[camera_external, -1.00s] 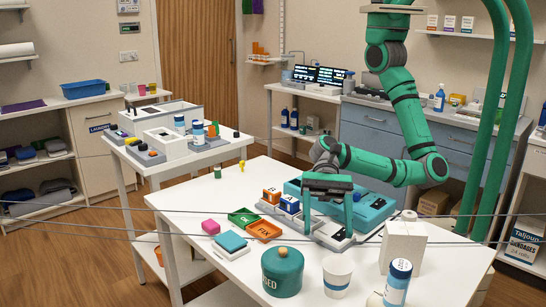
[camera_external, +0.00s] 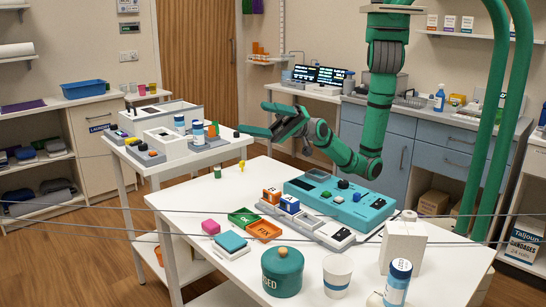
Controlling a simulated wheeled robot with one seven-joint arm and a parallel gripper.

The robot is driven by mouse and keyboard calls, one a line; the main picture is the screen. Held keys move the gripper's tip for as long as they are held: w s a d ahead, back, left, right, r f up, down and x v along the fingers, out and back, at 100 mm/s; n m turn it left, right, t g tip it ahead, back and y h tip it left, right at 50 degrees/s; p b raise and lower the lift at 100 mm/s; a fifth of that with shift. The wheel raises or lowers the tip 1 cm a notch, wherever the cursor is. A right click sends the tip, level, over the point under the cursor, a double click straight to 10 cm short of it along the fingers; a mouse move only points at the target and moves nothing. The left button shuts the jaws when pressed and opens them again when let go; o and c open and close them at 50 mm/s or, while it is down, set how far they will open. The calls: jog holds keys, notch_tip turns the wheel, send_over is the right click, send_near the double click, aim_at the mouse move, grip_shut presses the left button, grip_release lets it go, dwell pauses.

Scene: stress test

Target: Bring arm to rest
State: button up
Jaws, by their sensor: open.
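My green arm (camera_external: 376,125) hangs down at the upper right and bends left at its elbow. My gripper (camera_external: 255,118) points left, above the back of the white table (camera_external: 190,200). Its two green fingers are spread apart with nothing between them. It is clear of everything on the table.
Orange and blue blocks (camera_external: 271,196), green and orange trays (camera_external: 264,231), a teal jar (camera_external: 282,272), a cup (camera_external: 337,275), a bottle (camera_external: 397,284) and a white carton (camera_external: 403,246) stand on the table. Thin cables (camera_external: 100,231) cross the view. A side table (camera_external: 158,165) holds boxes.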

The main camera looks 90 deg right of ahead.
jog(key=s+d+f+n+t+h, duration=0.1)
jog(key=s+d+f+h, duration=0.15)
jog(key=d+f, duration=0.5)
jog(key=s+d+f+n+h, duration=0.1)
jog(key=d+f+h, duration=0.25)
jog(key=d, duration=0.75)
jog(key=s+d+f+n+t+h, duration=0.1)
jog(key=d+f+h, duration=0.1)
jog(key=d+f, duration=0.6)
jog(key=s+d+f+m+h, duration=0.1)
jog(key=s+d+h, duration=0.1)
jog(key=s, duration=0.5)
jog(key=s+d+f+g+h, duration=0.1)
jog(key=s+d+f+h, duration=0.1)
jog(key=s+d, duration=0.3)
jog(key=s+d+f+m+h, duration=0.1)
jog(key=s+d+h, duration=0.2)
jog(key=s, duration=0.6)
jog(key=shift+s+d+f+m+h, duration=0.2)
jog(key=shift+s+d+m+h, duration=0.1)
jog(key=shift+d+h, duration=0.15)
